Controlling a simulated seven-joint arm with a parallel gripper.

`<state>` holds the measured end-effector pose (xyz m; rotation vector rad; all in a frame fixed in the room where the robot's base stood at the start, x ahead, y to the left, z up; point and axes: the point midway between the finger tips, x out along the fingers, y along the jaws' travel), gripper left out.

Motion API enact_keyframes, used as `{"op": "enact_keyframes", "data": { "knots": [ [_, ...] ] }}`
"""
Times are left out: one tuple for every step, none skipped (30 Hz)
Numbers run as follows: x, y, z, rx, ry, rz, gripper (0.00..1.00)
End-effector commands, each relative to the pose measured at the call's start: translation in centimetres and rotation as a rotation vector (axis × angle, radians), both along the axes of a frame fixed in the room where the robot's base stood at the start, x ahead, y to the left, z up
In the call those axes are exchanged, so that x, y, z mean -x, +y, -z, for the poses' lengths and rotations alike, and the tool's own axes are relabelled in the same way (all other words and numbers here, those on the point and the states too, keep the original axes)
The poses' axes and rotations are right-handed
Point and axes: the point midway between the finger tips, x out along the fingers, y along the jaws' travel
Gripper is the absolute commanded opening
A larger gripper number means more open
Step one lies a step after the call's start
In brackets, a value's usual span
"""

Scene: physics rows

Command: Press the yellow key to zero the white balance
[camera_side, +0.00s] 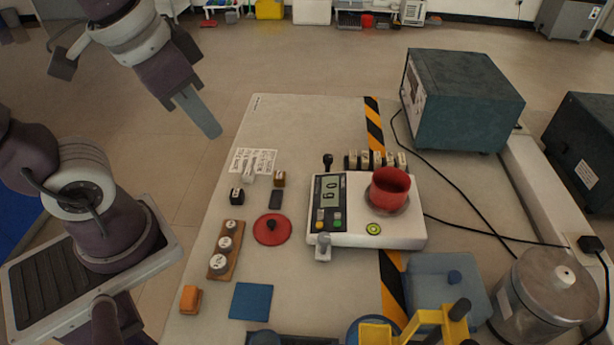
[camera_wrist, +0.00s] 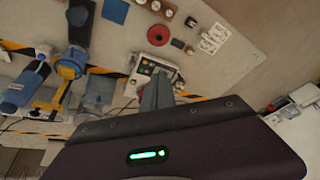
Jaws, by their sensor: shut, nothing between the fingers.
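The white balance (camera_side: 350,237) stands on the table right of centre. Its dark panel has a display (camera_side: 330,190) with digits too small to read surely, and small coloured keys below. A yellow key (camera_side: 321,214) seems to be among them, but the colours are hard to separate at this size. A red cup (camera_side: 390,188) stands on the balance's pan. My gripper (camera_side: 213,130) is shut and empty, high at the upper left, well apart from the balance. In the wrist view my gripper's fingers (camera_wrist: 157,92) cover part of the balance (camera_wrist: 148,68).
A teal box (camera_side: 462,100) and steel canister (camera_side: 545,296) are right.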

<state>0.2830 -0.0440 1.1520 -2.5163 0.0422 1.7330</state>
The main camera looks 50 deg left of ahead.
Motion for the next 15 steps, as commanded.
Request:
{"op": "enact_keyframes", "data": {
  "knots": [
    [1.1,0.1,-0.4,0.024,-0.05,-0.03,0.0],
    [1.6,0.0,-0.5,0.034,-0.071,-0.041,0.0],
    [2.1,-0.1,-0.6,0.046,-0.094,-0.053,0.0],
    [2.3,-0.1,-0.6,0.051,-0.107,-0.06,0.0],
    [2.5,-0.2,-0.6,0.056,-0.116,-0.064,0.0],
    [2.7,-0.2,-0.7,0.06,-0.124,-0.068,0.0],
    [2.7,-0.2,-0.6,0.061,-0.127,-0.07,0.0],
    [2.7,-0.2,-0.6,0.062,-0.128,-0.069,0.0],
    [2.7,-0.2,-0.6,0.062,-0.128,-0.069,0.0],
    [2.7,-0.2,-0.6,0.062,-0.127,-0.069,0.0],
    [2.7,-0.2,-0.7,0.061,-0.127,-0.068,0.0],
    [2.7,-0.2,-0.7,0.061,-0.127,-0.068,0.0],
    [2.7,-0.2,-0.7,0.061,-0.127,-0.068,0.0],
    [2.7,-0.2,-0.7,0.061,-0.127,-0.068,0.0],
    [2.7,-0.2,-0.7,0.06,-0.127,-0.069,0.0]
  ]
}}
